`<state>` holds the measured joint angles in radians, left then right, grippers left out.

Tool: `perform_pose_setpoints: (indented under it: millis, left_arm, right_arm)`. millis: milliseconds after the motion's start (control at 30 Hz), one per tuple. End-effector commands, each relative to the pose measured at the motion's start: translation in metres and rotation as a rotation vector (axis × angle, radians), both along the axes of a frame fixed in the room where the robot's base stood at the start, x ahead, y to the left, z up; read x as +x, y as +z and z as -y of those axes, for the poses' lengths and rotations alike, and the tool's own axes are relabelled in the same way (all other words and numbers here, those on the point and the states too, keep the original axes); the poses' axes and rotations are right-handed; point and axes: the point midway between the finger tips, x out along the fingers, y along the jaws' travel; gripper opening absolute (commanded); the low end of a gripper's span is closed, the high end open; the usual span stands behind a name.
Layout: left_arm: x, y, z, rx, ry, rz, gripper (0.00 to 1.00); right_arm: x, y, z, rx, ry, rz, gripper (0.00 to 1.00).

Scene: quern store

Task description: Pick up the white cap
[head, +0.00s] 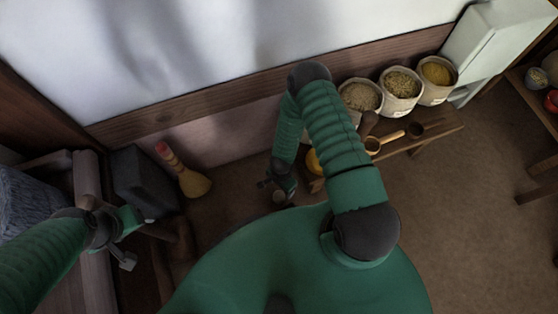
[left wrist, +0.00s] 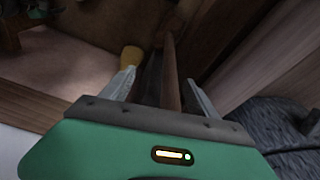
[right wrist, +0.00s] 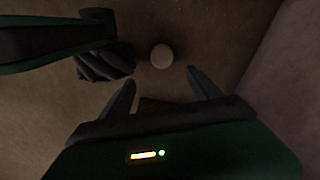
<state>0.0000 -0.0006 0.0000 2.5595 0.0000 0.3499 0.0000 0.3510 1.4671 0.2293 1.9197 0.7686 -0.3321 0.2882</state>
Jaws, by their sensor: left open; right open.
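The white cap (right wrist: 162,56) shows as a small pale disc on the brown floor in the right wrist view, a little beyond the fingertips. In the head view a small pale round thing (head: 279,197), seemingly the cap, shows just below my right gripper (head: 275,186). My right gripper, also seen in the right wrist view (right wrist: 160,78), is open and empty, and the cap lies ahead of the gap between its fingers. My left gripper (head: 122,246) is open at the left; its spread fingers show in the left wrist view (left wrist: 160,82).
A yellow thing (head: 313,162) is partly hidden behind my right arm. A broom (head: 190,180) and a dark block (head: 142,180) stand at the left.

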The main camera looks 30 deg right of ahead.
Motion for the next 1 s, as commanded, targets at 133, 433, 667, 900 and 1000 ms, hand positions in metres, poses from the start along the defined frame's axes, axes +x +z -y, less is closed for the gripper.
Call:
perform_pose_setpoints:
  millis: [133,433,667,900,1000]
  left_arm:
    - [0.000,-0.031,0.000,0.000,0.000,-0.001,0.69]
    - [0.000,-0.051,0.000,0.000,0.000,-0.001,0.69]
    - [-0.001,-0.089,0.000,0.000,0.000,-0.002,0.69]
    - [0.000,-0.087,0.000,0.000,0.000,-0.001,0.69]
    - [0.000,-0.087,0.000,0.000,0.000,-0.001,0.69]
  right_arm:
    - [-0.001,-0.048,-0.001,0.001,0.002,-0.001,0.73]
    - [0.001,-0.080,-0.002,0.001,0.005,0.001,0.73]
    - [0.004,-0.122,-0.007,0.001,0.004,0.000,0.73]
    - [0.004,-0.122,-0.007,0.001,0.004,0.000,0.73]
    - [0.004,-0.122,-0.007,0.001,0.004,0.000,0.60]
